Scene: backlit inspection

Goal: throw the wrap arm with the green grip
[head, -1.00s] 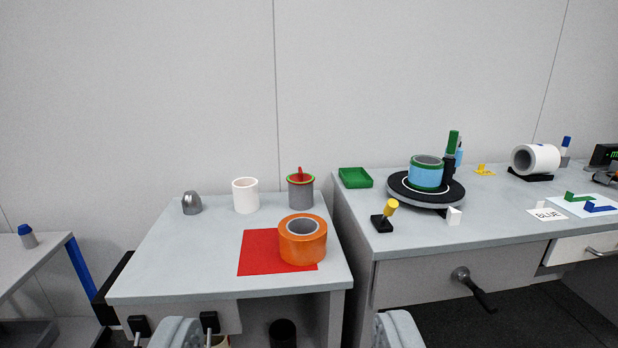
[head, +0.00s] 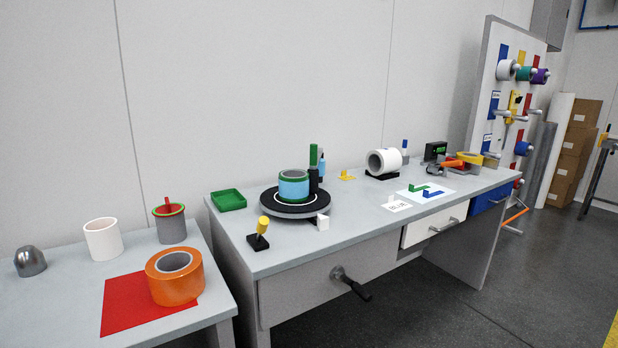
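An upright arm with a green grip (head: 313,157) on a black lower part stands at the right rear of a dark round turntable (head: 268,197). On the turntable sits a light-blue roll with green edges (head: 293,187), close to the left of that arm. A light-blue item (head: 322,163) shows partly behind the arm; I cannot tell what it is. My gripper is not in this view.
On the same bench are a yellow-knobbed lever (head: 263,226), a white block (head: 322,222), a green tray (head: 228,200) and a white roll (head: 384,162). A crank (head: 350,283) juts from its front. A left table holds an orange roll (head: 174,278).

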